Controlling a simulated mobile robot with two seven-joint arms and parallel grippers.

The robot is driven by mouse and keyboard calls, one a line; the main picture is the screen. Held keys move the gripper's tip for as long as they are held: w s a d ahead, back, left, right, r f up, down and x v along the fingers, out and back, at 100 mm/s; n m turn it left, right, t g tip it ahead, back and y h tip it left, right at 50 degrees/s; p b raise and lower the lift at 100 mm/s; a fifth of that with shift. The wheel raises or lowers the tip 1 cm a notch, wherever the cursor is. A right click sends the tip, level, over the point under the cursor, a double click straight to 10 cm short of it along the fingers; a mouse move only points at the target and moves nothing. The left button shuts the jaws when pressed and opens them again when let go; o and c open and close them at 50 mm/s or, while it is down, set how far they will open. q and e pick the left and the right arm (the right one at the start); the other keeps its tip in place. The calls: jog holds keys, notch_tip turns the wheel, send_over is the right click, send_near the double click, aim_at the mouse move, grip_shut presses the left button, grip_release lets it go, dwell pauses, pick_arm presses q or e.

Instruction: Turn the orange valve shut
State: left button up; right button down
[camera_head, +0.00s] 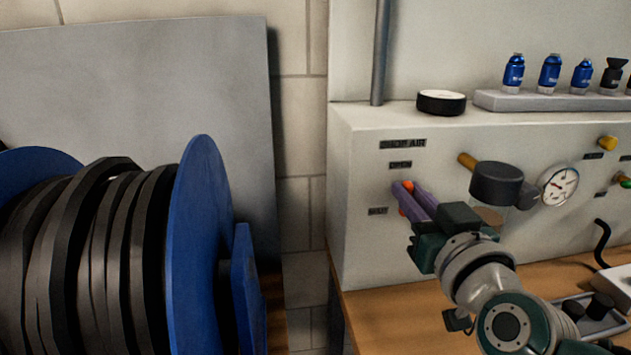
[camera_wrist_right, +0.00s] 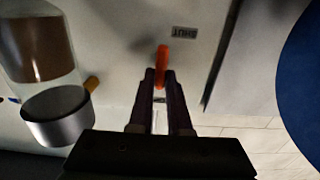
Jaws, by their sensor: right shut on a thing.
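The orange valve handle (camera_head: 408,186) is on the pale panel front at the left, below a "SHOP AIR" label. An "OPEN" label (camera_head: 400,164) is above it and a "SHUT" label (camera_head: 377,211) is to its lower left. My right gripper (camera_head: 405,195) has its purple fingers closed on the handle and hides most of it. In the right wrist view, the orange handle (camera_wrist_right: 162,62) sticks out between the fingertips, beside the upside-down "SHUT" label (camera_wrist_right: 187,32). How far the handle is turned is hard to tell. My left gripper is out of view.
A dark-capped clear bowl (camera_head: 497,185) and a pressure gauge (camera_head: 559,186) stand out from the panel just right of my gripper. A blue-flanged reel (camera_head: 202,245) stands at the left. A black-and-white disc (camera_head: 441,102) and blue bottles (camera_head: 514,73) sit on the ledge above.

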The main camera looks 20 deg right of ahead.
jog(key=shift+m, duration=0.3)
jog(key=m, duration=0.3)
jog(key=shift+d, duration=0.25)
jog(key=shift+s+d+f+m+b, duration=0.15)
jog(key=shift+m+b, duration=0.3)
jog(key=shift+m, duration=1.9)
jog(key=shift+w+d+f+m+b, duration=0.1)
jog(key=shift+f+m+b, duration=0.25)
jog(key=shift+m, duration=2.05)
jog(key=shift+s+d+f+m+b, duration=0.15)
jog(key=shift+m+b, duration=0.4)
jog(key=shift+m, duration=1.8)
jog(key=c, duration=0.9)
grip_release()
jog(key=shift+o, duration=0.2)
